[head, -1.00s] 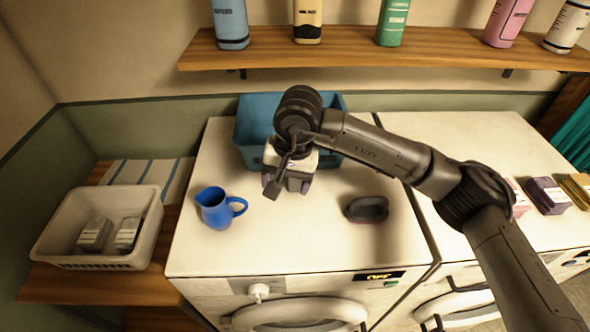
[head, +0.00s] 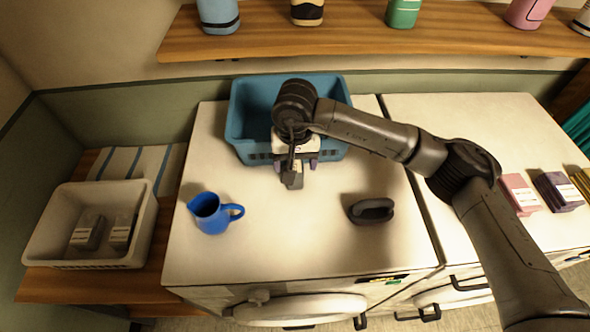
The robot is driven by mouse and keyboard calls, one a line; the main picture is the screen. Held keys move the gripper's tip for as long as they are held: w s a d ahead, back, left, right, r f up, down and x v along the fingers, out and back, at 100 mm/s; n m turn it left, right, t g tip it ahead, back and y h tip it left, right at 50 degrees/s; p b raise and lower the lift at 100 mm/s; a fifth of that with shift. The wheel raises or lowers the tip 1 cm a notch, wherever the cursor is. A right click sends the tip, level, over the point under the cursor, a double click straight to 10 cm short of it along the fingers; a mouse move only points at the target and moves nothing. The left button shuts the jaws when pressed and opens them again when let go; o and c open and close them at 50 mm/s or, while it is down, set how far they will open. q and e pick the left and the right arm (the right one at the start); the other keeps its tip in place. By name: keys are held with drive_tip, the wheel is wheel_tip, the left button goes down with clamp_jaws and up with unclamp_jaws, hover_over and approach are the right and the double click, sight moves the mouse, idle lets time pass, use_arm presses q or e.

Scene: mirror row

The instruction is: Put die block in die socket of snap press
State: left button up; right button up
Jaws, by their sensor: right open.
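My right gripper (head: 295,165) is open and points down over the front rim of the blue basket on the left white machine. A dark piece hangs in front of its fingers; I cannot tell whether it is part of the gripper. No object is clearly held. A dark grey device with a looped handle (head: 371,210) lies on the same machine top, right of the gripper and apart from it. It may be the snap press, but no socket can be made out. I cannot identify a die block. My left gripper is not in view.
A blue basket (head: 238,130) stands behind the gripper. A blue jug (head: 209,214) stands at the left of the machine top (head: 280,245). A pale basket (head: 66,192) at the left holds two grey boxes. Small packs (head: 520,194) lie on the right machine. Bottles line the shelf (head: 350,42).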

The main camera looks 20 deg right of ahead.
drive_tip(key=shift+f, duration=0.95)
drive_tip(key=shift+c, duration=0.3)
drive_tip(key=c, duration=1.1)
